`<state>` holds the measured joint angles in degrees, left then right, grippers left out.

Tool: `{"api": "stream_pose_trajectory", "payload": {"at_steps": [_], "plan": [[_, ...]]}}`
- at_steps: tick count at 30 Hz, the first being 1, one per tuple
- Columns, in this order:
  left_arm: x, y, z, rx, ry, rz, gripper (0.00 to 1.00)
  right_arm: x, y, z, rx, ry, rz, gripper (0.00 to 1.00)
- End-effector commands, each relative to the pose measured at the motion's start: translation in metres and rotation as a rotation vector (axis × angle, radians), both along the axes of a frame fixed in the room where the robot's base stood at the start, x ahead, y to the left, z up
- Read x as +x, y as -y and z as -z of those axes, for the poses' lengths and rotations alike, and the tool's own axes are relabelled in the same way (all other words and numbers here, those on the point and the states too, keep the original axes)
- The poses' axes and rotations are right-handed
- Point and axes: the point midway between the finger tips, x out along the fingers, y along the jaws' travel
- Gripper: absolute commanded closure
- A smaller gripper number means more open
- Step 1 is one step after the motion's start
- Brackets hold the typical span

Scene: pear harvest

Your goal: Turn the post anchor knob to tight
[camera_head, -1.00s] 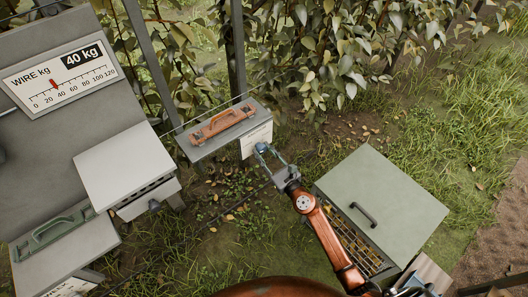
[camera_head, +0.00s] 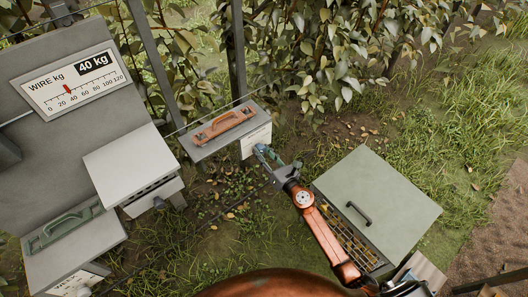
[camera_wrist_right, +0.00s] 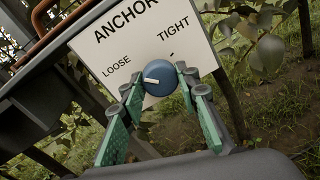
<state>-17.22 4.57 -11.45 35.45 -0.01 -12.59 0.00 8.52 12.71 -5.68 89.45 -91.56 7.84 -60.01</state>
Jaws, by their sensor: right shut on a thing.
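The anchor knob (camera_wrist_right: 160,77) is round and blue with a white pointer mark. It sits on a white plate (camera_wrist_right: 100,50) marked ANCHOR, LOOSE and TIGHT. The pointer is toward the left, on the LOOSE side, away from TIGHT. My right gripper (camera_wrist_right: 158,84) is shut on the knob, with a green-padded finger on each side. In the head view, my right gripper (camera_head: 266,154) reaches the white plate (camera_head: 256,141) below the orange-handled box; the knob is mostly hidden there. My left gripper is not in view.
The box with an orange handle (camera_head: 221,126) is above the plate. A green lidded crate (camera_head: 385,205) stands right of my right arm. A wire scale (camera_head: 70,80) reading 40 kg and a white-topped box (camera_head: 125,165) are at left. Foliage hangs behind.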

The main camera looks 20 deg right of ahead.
Motion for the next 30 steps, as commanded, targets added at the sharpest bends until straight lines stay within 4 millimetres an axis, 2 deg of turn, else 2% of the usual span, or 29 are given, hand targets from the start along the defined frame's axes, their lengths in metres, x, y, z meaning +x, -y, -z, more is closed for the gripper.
{"api": "stream_pose_trajectory", "payload": {"at_steps": [3,30], "plan": [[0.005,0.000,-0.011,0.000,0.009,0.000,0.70,0.000,0.001,-0.003,0.105,-0.038,0.003,0.95],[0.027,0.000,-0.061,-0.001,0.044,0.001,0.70,0.000,0.002,-0.004,0.911,-0.331,0.005,0.95]]}}
